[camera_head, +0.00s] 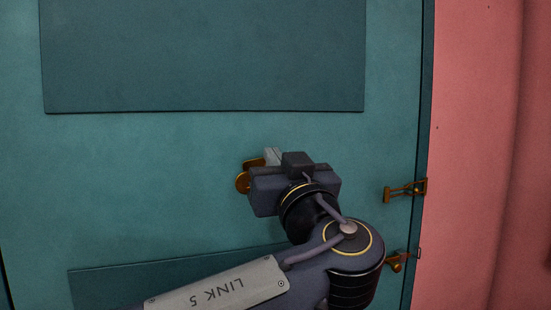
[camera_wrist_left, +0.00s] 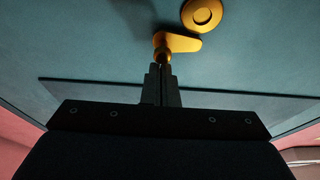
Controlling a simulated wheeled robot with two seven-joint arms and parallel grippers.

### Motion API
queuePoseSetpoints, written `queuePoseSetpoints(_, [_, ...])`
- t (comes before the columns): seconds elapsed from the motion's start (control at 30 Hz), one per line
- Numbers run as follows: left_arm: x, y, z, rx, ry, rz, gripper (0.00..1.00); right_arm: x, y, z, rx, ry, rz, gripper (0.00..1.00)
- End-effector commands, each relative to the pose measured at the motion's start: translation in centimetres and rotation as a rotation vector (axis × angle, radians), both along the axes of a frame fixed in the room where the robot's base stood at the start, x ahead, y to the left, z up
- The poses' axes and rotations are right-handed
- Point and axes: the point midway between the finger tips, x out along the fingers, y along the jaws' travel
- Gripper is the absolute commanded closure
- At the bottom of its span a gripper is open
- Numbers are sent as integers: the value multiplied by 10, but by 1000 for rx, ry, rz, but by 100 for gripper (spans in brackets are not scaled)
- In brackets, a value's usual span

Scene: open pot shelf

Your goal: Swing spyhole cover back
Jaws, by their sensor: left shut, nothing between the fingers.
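The brass spyhole (camera_wrist_left: 203,13) shows as a round ring on the teal door in the left wrist view. The brass spyhole cover (camera_wrist_left: 181,42) is a tapered plate beside it, and the spyhole's face is uncovered. My left gripper (camera_wrist_left: 162,70) is shut and empty, its fingertips at the cover's narrow end. Whether they touch it I cannot tell. In the head view my left gripper (camera_head: 272,155) is in front of the door, right of the brass parts (camera_head: 243,182), which it partly hides. My right gripper is not in view.
The teal door (camera_head: 150,180) has a raised upper panel (camera_head: 200,60) and a lower panel (camera_head: 110,285). A brass lever handle (camera_head: 404,190) and a smaller brass fitting (camera_head: 396,262) are near its right edge. A pink wall (camera_head: 475,150) lies beyond. The door's left middle is clear.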

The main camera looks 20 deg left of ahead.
Motion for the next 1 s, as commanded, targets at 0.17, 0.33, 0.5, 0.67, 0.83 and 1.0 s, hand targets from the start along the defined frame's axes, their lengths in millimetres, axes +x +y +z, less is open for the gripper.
queuePoseSetpoints(0.17, [0,0,-2,27,18,1,100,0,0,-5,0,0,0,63])
queuePoseSetpoints(0.33, [0,0,-3,50,34,0,100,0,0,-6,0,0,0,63])
queuePoseSetpoints(0.5, [1,-1,-4,71,48,-1,100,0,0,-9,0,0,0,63])
queuePoseSetpoints(0.67, [1,-1,-6,105,71,0,100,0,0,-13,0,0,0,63])
queuePoseSetpoints(0.83, [1,-1,-11,177,120,0,100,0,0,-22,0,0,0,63])
queuePoseSetpoints(1.0, [1,-2,-16,298,201,0,100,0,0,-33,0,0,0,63])
